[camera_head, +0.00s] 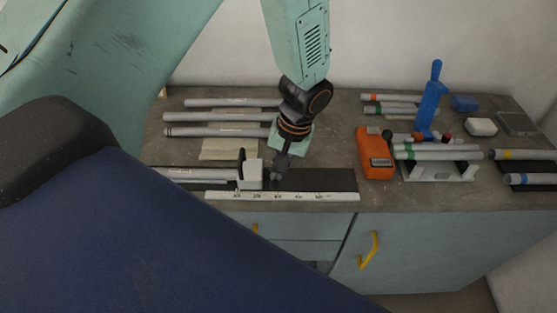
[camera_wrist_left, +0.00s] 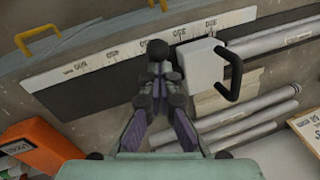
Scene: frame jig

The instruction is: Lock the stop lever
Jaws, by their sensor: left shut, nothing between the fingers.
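The stop is a white block (camera_head: 252,175) on a dark rail (camera_head: 320,180) behind a white scale strip (camera_head: 290,196). Its black lever (camera_head: 241,163) stands up at the block's left side in the head view. In the wrist view the block (camera_wrist_left: 207,75) lies right of my fingers, with the black lever (camera_wrist_left: 234,70) bowed out on its far side. My left gripper (camera_head: 277,175) is shut and empty, low over the rail just right of the block. It also shows in the wrist view (camera_wrist_left: 158,62); I cannot tell whether it touches the block. My right gripper is out of view.
Grey tubes (camera_head: 220,131) lie behind the rail, and another tube (camera_head: 198,174) lies left of the stop. An orange device (camera_head: 375,154), a blue clamp tool (camera_head: 430,100) and a white tube holder (camera_head: 437,172) stand to the right. The rail right of my gripper is clear.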

